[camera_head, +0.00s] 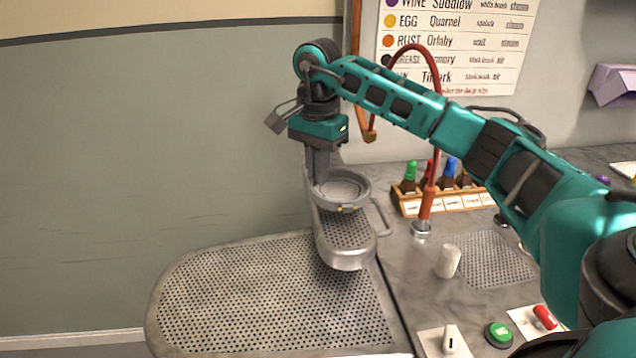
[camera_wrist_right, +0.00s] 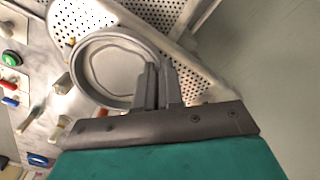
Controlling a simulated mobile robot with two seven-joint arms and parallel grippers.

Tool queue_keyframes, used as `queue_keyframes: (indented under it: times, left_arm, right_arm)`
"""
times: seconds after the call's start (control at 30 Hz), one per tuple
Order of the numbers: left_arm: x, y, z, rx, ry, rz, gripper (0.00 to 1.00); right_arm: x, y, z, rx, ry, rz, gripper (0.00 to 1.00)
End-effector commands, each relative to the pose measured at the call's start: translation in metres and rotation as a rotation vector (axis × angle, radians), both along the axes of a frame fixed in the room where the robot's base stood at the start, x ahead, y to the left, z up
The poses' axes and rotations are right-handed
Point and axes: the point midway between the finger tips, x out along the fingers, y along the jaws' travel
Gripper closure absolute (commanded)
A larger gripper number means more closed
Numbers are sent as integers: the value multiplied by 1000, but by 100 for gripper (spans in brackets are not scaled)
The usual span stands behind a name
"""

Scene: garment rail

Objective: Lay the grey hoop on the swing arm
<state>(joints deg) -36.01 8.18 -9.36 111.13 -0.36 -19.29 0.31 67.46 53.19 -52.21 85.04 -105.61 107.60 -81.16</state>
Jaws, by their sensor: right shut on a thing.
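The grey hoop (camera_head: 352,205) is a round ring with a small brass-coloured fitting at its front. My right gripper (camera_head: 318,178) is shut on the left side of its rim, pointing down. The hoop is over the swing arm (camera_head: 345,258), a narrow perforated board with a rounded metal end. I cannot tell whether the hoop touches it or hovers just above. In the right wrist view, the hoop (camera_wrist_right: 76,85) lies beside the fingers (camera_wrist_right: 158,85), with the perforated swing arm (camera_wrist_right: 130,24) behind it. My left gripper is not in view.
A large perforated board (camera_head: 270,295) extends below and left of the swing arm. A rack of coloured bottles (camera_head: 440,198), a red hose on an orange handle (camera_head: 426,203), a white cylinder (camera_head: 448,261) and a green button (camera_head: 499,334) stand to the right. A wall is behind.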

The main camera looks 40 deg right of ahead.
Motion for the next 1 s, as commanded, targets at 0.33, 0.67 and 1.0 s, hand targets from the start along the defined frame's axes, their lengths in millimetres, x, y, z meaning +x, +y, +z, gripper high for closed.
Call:
queue_keyframes:
  times: [0.33,0.67,1.0]
  left_arm:
    - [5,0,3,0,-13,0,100]
    - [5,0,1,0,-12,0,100]
    - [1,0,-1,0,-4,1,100]
  right_arm:
    - [0,0,-32,-1,0,0,100]
    - [0,0,-35,-1,1,0,84]
    - [0,0,-34,0,1,0,67]
